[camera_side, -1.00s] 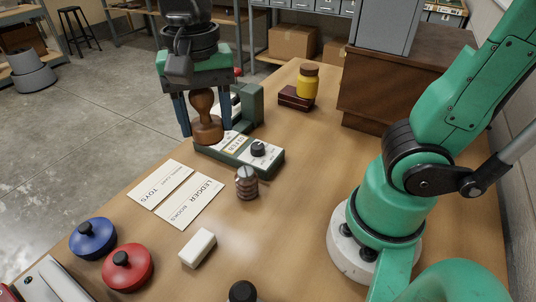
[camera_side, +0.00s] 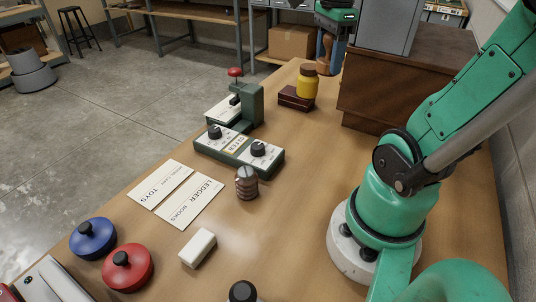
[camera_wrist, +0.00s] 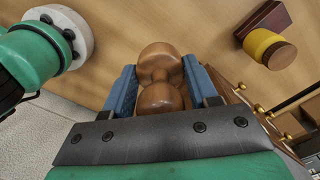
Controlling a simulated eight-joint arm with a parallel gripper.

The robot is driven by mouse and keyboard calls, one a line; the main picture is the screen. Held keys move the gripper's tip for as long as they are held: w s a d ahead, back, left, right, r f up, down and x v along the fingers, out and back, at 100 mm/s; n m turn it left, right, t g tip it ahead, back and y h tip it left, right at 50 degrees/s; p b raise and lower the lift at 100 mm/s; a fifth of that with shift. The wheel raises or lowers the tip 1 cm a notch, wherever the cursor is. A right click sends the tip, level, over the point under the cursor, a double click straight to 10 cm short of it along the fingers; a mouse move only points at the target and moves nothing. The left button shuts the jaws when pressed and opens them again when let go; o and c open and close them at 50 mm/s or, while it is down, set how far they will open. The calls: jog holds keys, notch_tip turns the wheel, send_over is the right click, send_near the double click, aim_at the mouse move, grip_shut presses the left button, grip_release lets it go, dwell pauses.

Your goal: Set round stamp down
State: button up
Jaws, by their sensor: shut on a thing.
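The round stamp (camera_side: 325,48) is brown wood with a knobbed handle and a wider round base. In the side view it is at the top, behind the yellow jar and left of the wooden cabinet. My gripper (camera_side: 329,57) is shut on it. In the wrist view the stamp (camera_wrist: 160,72) sits between the two blue fingers of my gripper (camera_wrist: 163,88), with wooden tabletop beyond it. Its height above the table is hard to tell, and its lower part is partly hidden in the side view.
The wooden cabinet (camera_side: 400,90) stands to the right. A green stamping device (camera_side: 251,104), cards (camera_side: 190,203), and red (camera_side: 128,268) and blue (camera_side: 93,238) lidded tins are nearer. The middle right tabletop is clear.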

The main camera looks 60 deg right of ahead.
aim_at(318, 155)
jog(key=shift+s+d+f+m, duration=0.1)
jog(key=shift+s+d+m, duration=0.15)
jog(key=shift+s+m, duration=0.05)
notch_tip(318, 155, down, 20)
jog(key=shift+r, duration=0.1)
dwell(0.5)
jog(key=o, duration=1.3)
jog(key=shift+c, duration=0.2)
notch_tip(318, 155, up, 12)
jog(key=w+a+n+t, duration=0.3)
jog(key=a+n, duration=0.5)
jog(key=n, duration=0.5)
jog(key=w+a+n+t, duration=0.4)
jog(key=a+n, duration=0.5)
jog(key=n, duration=0.5)
jog(key=w+r, duration=0.1)
jog(key=w, duration=0.1)
jog(key=shift+w, duration=0.3)
